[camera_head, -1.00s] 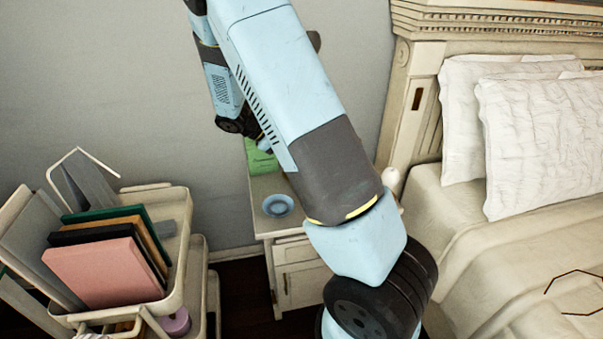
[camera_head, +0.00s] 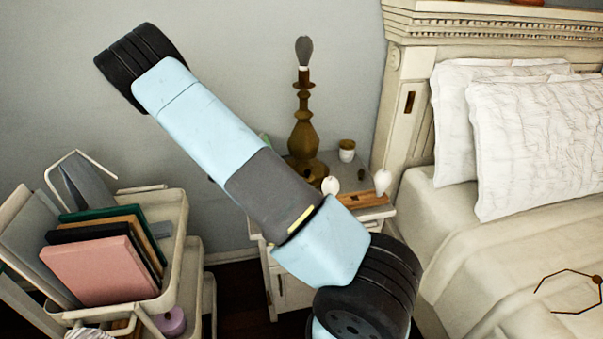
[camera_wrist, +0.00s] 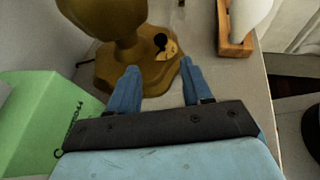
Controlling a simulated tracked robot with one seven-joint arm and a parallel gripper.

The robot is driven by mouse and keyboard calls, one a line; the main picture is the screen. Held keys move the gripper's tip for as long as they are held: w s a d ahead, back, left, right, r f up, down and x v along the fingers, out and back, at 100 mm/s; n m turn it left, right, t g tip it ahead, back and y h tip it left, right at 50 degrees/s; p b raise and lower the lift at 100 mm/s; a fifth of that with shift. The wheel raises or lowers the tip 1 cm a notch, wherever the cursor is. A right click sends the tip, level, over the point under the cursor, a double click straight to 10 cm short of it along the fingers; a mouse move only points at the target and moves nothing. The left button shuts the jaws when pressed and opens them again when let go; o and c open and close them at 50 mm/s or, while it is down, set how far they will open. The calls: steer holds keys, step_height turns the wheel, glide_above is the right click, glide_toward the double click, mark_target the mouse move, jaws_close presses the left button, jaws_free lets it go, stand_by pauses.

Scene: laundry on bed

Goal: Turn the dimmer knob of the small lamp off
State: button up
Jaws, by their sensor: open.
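The small lamp (camera_head: 303,135) stands upright on the nightstand, brassy brown with a grey bulb on top and no shade. In the wrist view its wide angular base (camera_wrist: 110,72) lies just ahead of my gripper (camera_wrist: 158,82). A small dark, round knob-like part (camera_wrist: 160,40) sits beside a lighter gold patch on the base. My gripper is open and empty, with two blue fingers apart. The left finger overlaps the base in the picture, and the right is by its right edge; contact cannot be told. In the head view my arm hides my gripper.
A green box (camera_wrist: 42,122) stands close left of my gripper. A wooden tray (camera_wrist: 235,45) with a white object is at the right. A small cup (camera_head: 347,151) stands behind. A cart with books (camera_head: 100,262) is at the left, the bed (camera_head: 480,240) at the right.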

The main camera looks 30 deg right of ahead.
mark_target(307, 174)
steer(key=x, duration=1)
steer(key=shift+d+f, duration=0.1)
steer(key=shift+c, duration=0.3)
jaws_close()
